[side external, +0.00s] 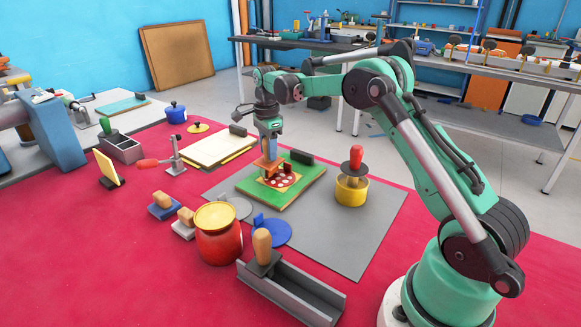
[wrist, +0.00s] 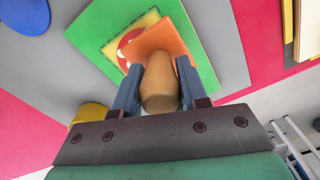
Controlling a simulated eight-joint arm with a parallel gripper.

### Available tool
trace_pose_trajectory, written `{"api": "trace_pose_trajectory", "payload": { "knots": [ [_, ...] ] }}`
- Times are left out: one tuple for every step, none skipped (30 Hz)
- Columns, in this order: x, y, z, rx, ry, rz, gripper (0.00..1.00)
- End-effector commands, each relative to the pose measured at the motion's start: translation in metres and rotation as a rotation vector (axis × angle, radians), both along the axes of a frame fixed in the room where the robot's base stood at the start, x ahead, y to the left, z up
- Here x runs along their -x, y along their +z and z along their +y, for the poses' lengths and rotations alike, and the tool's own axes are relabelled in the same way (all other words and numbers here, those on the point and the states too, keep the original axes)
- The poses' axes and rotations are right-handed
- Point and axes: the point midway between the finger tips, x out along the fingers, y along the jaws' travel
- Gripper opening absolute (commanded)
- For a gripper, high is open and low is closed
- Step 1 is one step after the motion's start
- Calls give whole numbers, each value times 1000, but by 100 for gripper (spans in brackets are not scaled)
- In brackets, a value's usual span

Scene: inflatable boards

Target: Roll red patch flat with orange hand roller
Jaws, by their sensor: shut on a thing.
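My gripper (side external: 269,138) points down over the green board (side external: 308,190). In the wrist view its two fingers (wrist: 160,82) are shut on the tan wooden handle of the orange hand roller (wrist: 160,45). The roller's orange part (side external: 266,165) is low over the red patch (side external: 280,181), which has pale spots and lies on a yellowish square on the board. In the wrist view the orange part hides most of the red patch (wrist: 127,42). I cannot tell whether roller and patch touch.
The board lies on a grey mat (side external: 365,235). A yellow pot (side external: 351,191) with a red-handled tool stands right, a red jar (side external: 219,247) front left. A dark block (side external: 302,157) sits at the board's back edge.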

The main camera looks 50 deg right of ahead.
Motion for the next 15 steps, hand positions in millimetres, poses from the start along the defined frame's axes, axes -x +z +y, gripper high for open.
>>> {"api": "trace_pose_trajectory", "payload": {
  "knots": [
    [4,0,0,0,-1,0,0],
    [6,0,0,0,-1,0,0],
    [8,0,0,0,-1,0,0],
    [10,0,0,0,-1,0,0],
    [11,-1,0,0,-1,0,0],
    [13,-1,0,0,-1,0,0],
    [14,-1,0,0,-1,0,0],
    [15,-1,0,0,-1,0,0],
    [16,-1,0,0,-1,0,0],
    [16,-1,0,0,-1,0,0],
    [16,-1,0,0,-1,0,0],
    [17,-1,0,0,-1,0,0],
    [17,-1,0,0,-1,0,0],
    [18,-1,0,0,-1,0,0],
    [20,-1,0,0,-1,0,0]
  ]
}}
